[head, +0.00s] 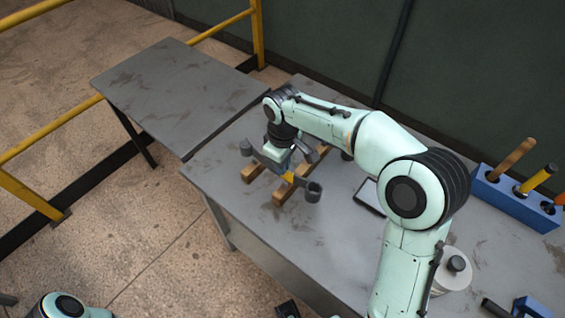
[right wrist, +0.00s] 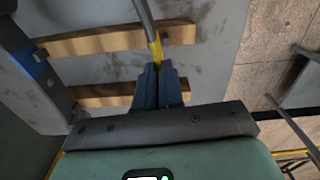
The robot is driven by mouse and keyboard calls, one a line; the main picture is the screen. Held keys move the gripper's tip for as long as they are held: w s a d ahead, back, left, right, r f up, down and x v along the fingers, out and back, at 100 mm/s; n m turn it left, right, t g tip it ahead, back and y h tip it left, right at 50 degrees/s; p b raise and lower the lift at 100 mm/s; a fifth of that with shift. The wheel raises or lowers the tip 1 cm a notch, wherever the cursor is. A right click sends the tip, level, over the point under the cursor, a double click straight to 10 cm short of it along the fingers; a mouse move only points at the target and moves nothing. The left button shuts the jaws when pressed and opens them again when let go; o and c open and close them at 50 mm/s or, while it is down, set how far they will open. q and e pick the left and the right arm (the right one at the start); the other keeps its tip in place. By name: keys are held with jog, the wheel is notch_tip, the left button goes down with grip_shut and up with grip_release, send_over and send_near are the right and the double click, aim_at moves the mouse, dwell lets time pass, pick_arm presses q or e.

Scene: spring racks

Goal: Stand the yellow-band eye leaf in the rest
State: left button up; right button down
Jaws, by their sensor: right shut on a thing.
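The yellow-band eye leaf is a dark grey curved strip. In the head view its yellow band (head: 289,178) shows just below my right gripper (head: 281,165), with a dark round eye (head: 314,191) at the near end. In the right wrist view the leaf (right wrist: 144,16) runs down to the blue fingers of my right gripper (right wrist: 158,88), which are shut on it at the yellow band. The gripper hides the rest of its length. I cannot tell for certain which object is the rest. My left gripper is not in view.
Two wooden bars (head: 283,191) lie beneath the leaf; a dark piece with a blue band (right wrist: 37,65) is beside them. A blue block (head: 515,203) holds handled tools at right. A grey spool-like object (head: 452,275) stands near. The left table (head: 175,85) is bare.

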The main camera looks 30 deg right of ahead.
pick_arm(q)
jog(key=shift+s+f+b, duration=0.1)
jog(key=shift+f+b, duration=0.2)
jog(key=shift+b, duration=0.05)
pick_arm(e)
jog(key=shift+f, duration=0.8)
dwell(0.3)
jog(key=shift+c, duration=2)
grip_release()
jog(key=shift+f, duration=0.1)
jog(key=shift+r+p, duration=1.8)
jog(key=shift+r, duration=0.5)
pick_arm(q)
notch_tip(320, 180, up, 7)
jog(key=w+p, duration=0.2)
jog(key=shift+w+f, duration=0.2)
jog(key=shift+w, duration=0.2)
pick_arm(e)
jog(key=shift+r, duration=1.75)
